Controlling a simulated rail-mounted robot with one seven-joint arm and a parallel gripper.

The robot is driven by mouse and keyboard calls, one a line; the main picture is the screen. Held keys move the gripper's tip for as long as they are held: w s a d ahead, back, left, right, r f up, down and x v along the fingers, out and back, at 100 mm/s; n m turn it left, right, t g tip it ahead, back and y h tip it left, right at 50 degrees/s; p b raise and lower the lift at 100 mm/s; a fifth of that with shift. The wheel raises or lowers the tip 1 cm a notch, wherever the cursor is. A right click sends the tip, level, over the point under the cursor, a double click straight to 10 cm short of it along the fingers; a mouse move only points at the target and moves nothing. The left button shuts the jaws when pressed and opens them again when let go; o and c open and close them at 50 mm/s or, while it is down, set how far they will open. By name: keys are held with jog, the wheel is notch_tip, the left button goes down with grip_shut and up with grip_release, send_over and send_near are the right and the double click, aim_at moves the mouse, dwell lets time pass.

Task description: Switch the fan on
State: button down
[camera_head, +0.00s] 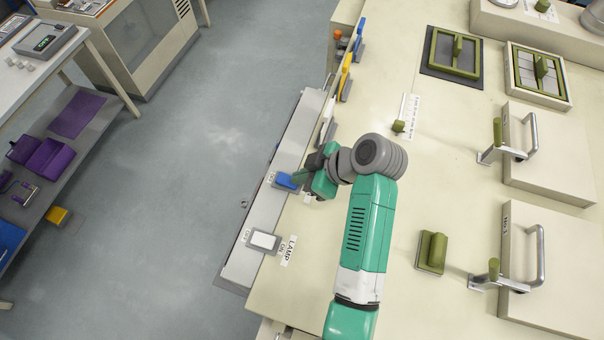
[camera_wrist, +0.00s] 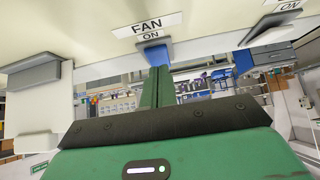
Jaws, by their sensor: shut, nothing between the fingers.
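The fan switch is a blue lever (camera_head: 286,181) on the front edge of the counter. It also shows in the wrist view as a blue piece (camera_wrist: 156,54) under the "FAN ON" label (camera_wrist: 150,27). My gripper (camera_head: 304,179) is at the lever's right side in the head view. In the wrist view its green fingers (camera_wrist: 158,84) are together with nothing between them, and their tips overlap the blue piece. I cannot tell whether they touch it. The fingers hide part of the lever.
A white lamp switch (camera_head: 263,240) with a "LAMP ON" label (camera_head: 288,250) sits nearer on the same edge. Green-handled pieces (camera_head: 431,251) and beige blocks with metal handles (camera_head: 545,268) occupy the counter to the right.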

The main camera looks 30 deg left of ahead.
jog(key=v, duration=1.3)
jog(key=shift+d, duration=0.15)
